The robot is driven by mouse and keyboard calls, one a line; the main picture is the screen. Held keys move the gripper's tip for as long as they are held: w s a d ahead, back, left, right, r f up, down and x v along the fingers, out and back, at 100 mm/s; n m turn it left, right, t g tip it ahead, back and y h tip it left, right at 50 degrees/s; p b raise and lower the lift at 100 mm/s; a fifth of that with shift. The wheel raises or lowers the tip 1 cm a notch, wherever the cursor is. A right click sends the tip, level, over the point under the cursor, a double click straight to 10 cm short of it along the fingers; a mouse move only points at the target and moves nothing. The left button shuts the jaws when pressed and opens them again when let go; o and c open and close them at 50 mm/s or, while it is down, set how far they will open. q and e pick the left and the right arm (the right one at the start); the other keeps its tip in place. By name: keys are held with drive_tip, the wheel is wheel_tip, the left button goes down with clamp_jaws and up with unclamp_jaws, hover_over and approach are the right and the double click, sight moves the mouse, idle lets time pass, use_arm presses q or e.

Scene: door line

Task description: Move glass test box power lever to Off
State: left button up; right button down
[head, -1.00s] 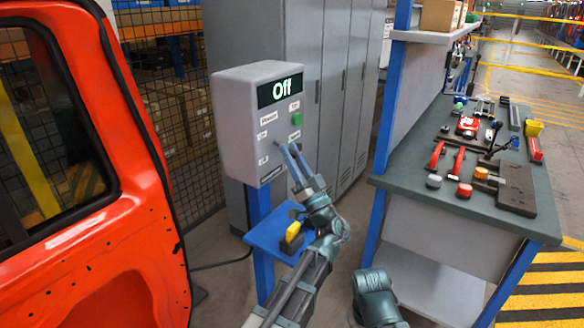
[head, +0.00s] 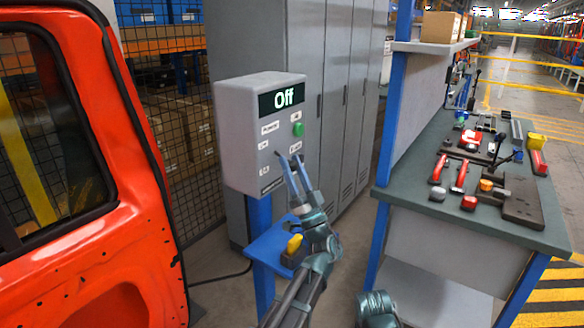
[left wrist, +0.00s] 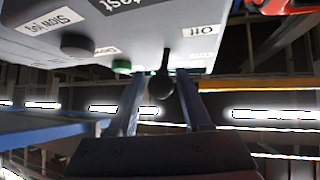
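In the left wrist view the box (left wrist: 150,30) hangs upside down at the top. Its power lever (left wrist: 162,86), a dark stem with a round knob, points toward me beside the "Off" label (left wrist: 203,30). My left gripper (head: 289,157) is at the lower front of the box. In the left wrist view its fingers (left wrist: 162,76) are open, one on each side of the lever, with gaps to the knob. My right gripper is out of view.
A green button (head: 298,129) is on the box front. A blue shelf (head: 265,250) with a yellow and black item is below. An orange car door (head: 90,250) stands left, a tool-covered workbench (head: 455,215) right. Grey cabinets (head: 330,100) are behind.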

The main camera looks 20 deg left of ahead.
use_arm(q)
drive_tip(key=shift+o, duration=0.5)
drive_tip(key=shift+s+d+f, duration=0.1)
drive_tip(key=shift+f, duration=0.15)
drive_tip(key=b+v, duration=1)
drive_tip(key=v, duration=0.3)
drive_tip(key=shift+s, duration=0.1)
